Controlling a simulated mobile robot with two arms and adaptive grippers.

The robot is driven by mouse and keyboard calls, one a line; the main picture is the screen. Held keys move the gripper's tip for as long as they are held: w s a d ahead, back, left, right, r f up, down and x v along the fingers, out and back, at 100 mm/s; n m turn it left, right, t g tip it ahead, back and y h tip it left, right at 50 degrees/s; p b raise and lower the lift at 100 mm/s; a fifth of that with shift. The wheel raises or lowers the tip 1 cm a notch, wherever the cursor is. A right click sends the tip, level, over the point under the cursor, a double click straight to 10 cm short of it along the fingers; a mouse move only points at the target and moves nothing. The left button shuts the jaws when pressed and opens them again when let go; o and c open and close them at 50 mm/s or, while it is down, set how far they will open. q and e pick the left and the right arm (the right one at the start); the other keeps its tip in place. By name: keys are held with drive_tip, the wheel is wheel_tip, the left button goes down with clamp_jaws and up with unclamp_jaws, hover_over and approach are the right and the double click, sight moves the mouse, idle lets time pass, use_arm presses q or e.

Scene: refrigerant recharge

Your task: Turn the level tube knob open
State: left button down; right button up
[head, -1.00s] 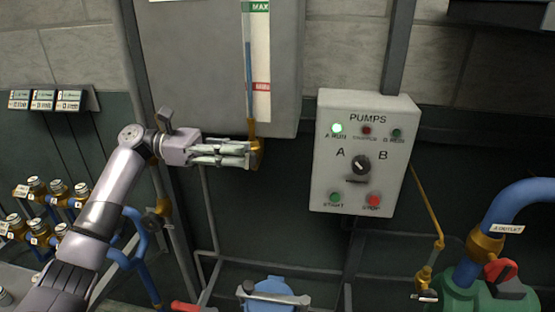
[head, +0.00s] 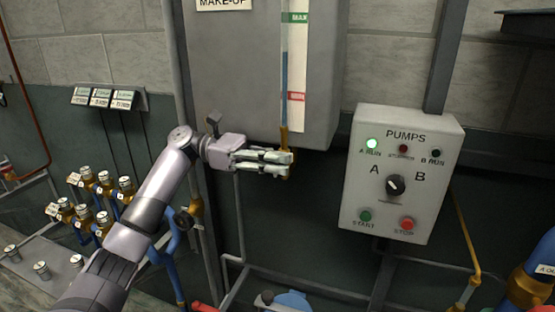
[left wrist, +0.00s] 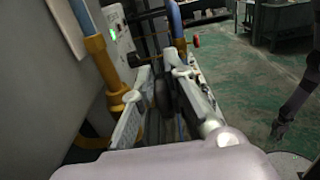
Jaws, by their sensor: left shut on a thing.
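The level tube (head: 285,75) is a clear upright tube with blue liquid, beside a scale marked MAX in green with a red mark lower down. Its brass fitting (head: 284,140) is at the bottom. My left gripper (head: 286,161) reaches in from the left and is shut at this fitting. In the left wrist view, a dark knob (left wrist: 162,92) sits between the fingers of my left gripper (left wrist: 164,84), with the brass fitting (left wrist: 104,62) to the left. In the head view the fingers hide the knob. An arm that seems mine ends in a small dark gripper (left wrist: 281,128), its fingers unclear.
A pump panel (head: 401,215) with a selector between A and B is on the right, its A RUN lamp lit green. The grey tank (head: 235,80) is behind the tube. Small brass valves (head: 103,178) and blue pipes are at left. Green floor is open in the wrist view.

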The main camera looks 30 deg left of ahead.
idle(0.3)
use_arm(q)
drive_tip(key=shift+f+h, duration=0.1)
drive_tip(key=shift+h, duration=0.2)
drive_tip(key=shift+a+h, duration=0.1)
drive_tip(key=shift+h, duration=0.3)
drive_tip(key=shift+t, duration=0.4)
drive_tip(key=c, duration=1.9)
unclamp_jaws()
drive_tip(key=v, duration=1.2)
